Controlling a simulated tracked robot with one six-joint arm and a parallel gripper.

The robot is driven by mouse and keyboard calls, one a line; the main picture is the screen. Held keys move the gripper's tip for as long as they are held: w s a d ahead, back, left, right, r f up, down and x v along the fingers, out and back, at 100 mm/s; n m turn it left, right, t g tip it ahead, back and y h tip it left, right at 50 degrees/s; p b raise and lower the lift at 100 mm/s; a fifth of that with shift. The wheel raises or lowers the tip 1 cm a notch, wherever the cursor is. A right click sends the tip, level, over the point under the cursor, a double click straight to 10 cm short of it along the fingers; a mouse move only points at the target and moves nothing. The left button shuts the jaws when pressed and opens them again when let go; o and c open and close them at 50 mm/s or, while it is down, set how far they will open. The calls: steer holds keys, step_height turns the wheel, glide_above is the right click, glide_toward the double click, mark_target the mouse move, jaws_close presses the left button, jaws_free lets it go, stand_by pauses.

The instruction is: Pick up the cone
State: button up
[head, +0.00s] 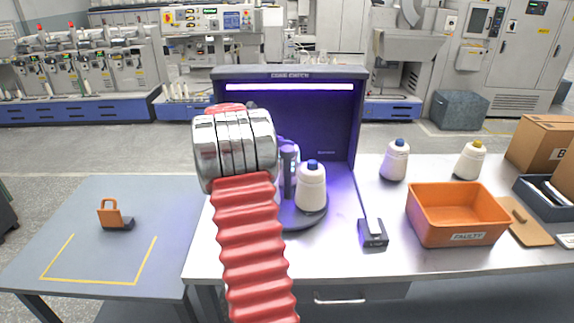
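A white yarn cone (311,188) with a blue tip stands upright on a dark round plate (306,216) in front of the purple-lit booth. Two more white cones stand on the table to the right, one with a blue tip (394,161) and one with a yellow tip (469,161). My arm rises in front of the booth and hides part of it. What looks like my gripper (289,172) shows in purple light just left of the cone on the plate. Most of it is hidden behind my arm, so its fingers and any contact with the cone cannot be made out.
An orange bin (457,213) marked FAULTY stands on the right, with a clipboard (526,222) and cardboard boxes (543,140) beyond. A small dark device (372,234) sits right of the plate. The left table (100,203) holds an orange padlock-like object (111,215) and a yellow-marked empty area.

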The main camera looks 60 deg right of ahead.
steer(key=shift+c, duration=0.3)
jaws_close()
steer(key=shift+r, duration=0.1)
